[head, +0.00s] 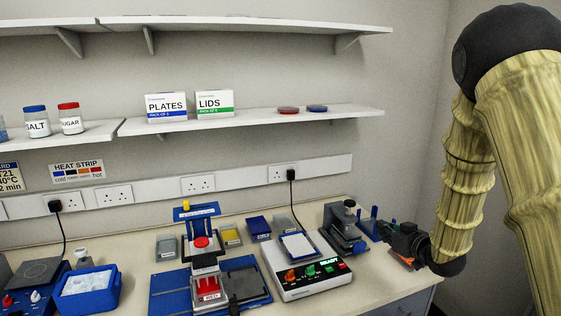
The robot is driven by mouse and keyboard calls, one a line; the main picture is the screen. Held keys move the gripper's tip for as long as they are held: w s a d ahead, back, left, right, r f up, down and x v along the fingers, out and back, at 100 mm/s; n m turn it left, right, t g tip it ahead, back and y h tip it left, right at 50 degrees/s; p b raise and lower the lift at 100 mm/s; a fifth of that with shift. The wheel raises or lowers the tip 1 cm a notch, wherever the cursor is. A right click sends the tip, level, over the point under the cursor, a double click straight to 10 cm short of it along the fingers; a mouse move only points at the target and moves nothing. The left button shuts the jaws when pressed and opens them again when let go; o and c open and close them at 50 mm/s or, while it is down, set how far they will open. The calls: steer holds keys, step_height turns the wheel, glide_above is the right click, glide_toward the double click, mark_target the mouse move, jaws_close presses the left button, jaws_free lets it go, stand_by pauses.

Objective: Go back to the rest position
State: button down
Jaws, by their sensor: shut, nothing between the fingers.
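My arm, with a yellow bamboo-like finish, comes down the right side of the head view. My gripper (404,259) is at its lower end, over the right end of the bench. It points left and is shut with nothing seen in it. The fingertips are small and partly hidden by the gripper body. A dark device on a blue base (343,226) stands just left of my gripper, and blue upright posts (373,222) stand behind it.
A white instrument (311,288) with knobs and a lit display sits left of my gripper. Shelves (253,118) hang above.

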steer(key=s+a+f+m+g+h+b, duration=0.1)
steer(key=s+f+g, duration=0.1)
steer(key=s+f, duration=0.6)
steer(key=s+a+f+m+g+h, duration=0.1)
steer(key=s+f+g, duration=0.15)
steer(key=f, duration=0.95)
steer(key=s+a+f+m+g+h+b, duration=0.1)
steer(key=s+f, duration=0.6)
steer(key=f, duration=0.3)
steer(key=s+a+f+g, duration=0.1)
steer(key=s+f+g, duration=0.2)
steer(key=s, duration=0.8)
steer(key=s+a+f+m+g+h+b, duration=0.1)
steer(key=s+a+f+g, duration=0.1)
steer(key=s+f, duration=0.6)
steer(key=s+a+f+g+b, duration=0.1)
steer(key=s+f, duration=0.4)
steer(key=s, duration=1)
steer(key=a+g, duration=0.1)
steer(key=g, duration=0.1)
steer(key=shift+s+f+g+h, duration=0.15)
steer(key=shift+g+h, duration=0.2)
steer(key=shift+h, duration=0.05)
